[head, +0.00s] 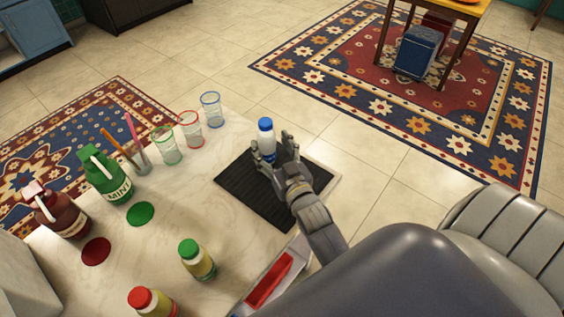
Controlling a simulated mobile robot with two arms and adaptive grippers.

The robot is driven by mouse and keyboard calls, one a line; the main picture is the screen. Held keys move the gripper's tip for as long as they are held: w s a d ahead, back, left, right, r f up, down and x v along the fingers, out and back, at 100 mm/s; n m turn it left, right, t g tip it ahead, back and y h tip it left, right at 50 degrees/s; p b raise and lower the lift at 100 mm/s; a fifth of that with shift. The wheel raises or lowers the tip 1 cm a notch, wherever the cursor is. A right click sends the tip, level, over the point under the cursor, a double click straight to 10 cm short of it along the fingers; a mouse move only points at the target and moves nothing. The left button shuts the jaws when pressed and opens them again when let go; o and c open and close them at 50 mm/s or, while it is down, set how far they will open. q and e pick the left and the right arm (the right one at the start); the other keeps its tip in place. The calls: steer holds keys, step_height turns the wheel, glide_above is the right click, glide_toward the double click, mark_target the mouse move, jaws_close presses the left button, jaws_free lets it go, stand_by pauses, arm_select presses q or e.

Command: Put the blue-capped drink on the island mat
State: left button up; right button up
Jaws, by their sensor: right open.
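The blue-capped drink (266,141), a white and blue bottle, stands upright at the far part of the black ribbed mat (250,202) on the pale island counter. My right gripper (272,151) is open, with its fingers on either side of the bottle's lower part. The fingers and hand hide the bottle's base, so I cannot tell whether it touches the mat. My left gripper is not in view.
A green-capped bottle (197,260) and a red-capped bottle (152,302) stand at the near side. Several glasses line the far left edge, near a green mint jug (104,177) and a brown jug (58,212). A tray with a red insert (270,280) sits beside my arm.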

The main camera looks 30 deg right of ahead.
steer(key=s, duration=0.5)
steer(key=s+a+b, duration=0.1)
steer(key=s, duration=0.2)
stand_by(0.4)
